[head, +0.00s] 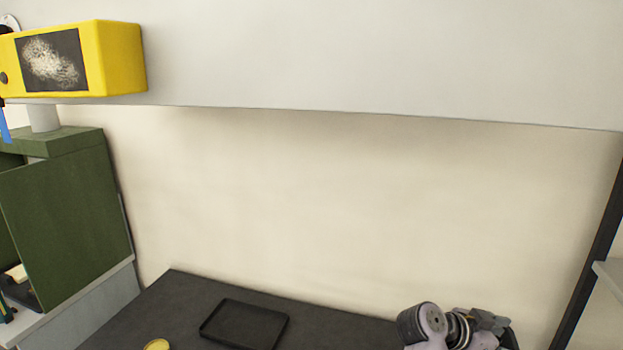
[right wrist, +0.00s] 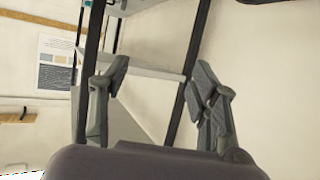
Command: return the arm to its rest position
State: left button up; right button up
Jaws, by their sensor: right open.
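My right arm shows at the bottom right of the head view, raised over the right part of the dark table (head: 155,308); its fingertips are not clearly visible there. In the right wrist view my right gripper (right wrist: 160,82) is open, with its two fingers apart and nothing between them. My left arm and left gripper are in neither view.
A black tray (head: 244,325) lies on the table. A round yellow thing (head: 157,344) is at the front edge of the view. A green cabinet (head: 65,225) stands left, below a yellow box (head: 120,58). A dark post (head: 597,250) and a shelf (head: 609,272) are at right.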

jog(key=s+a+f+n+t+y, duration=0.1)
jog(key=s+a+f+n+y, duration=0.15)
jog(key=s+f+n, duration=0.45)
jog(key=s+a+f+n+t+y, duration=0.15)
jog(key=s+f+y, duration=0.3)
jog(key=f, duration=0.45)
jog(key=s+a+f+n+y, duration=0.2)
jog(key=s+a+n+y, duration=0.4)
jog(key=s+a+n, duration=0.65)
jog(key=s+a+f+m+g+b, duration=0.1)
jog(key=s+f+b, duration=0.15)
jog(key=f, duration=1.35)
jog(key=s+f+m+g+b, duration=0.15)
jog(key=f+b, duration=0.25)
jog(key=f, duration=1.3)
pick_arm(q)
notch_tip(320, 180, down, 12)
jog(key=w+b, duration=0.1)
jog(key=b, duration=0.4)
pick_arm(e)
jog(key=s+d+f+g, duration=0.1)
jog(key=s+d+f, duration=0.1)
jog(key=s+f, duration=1.5)
notch_tip(320, 180, down, 4)
jog(key=shift+s+d+f, duration=0.2)
jog(key=shift+d, duration=0.15)
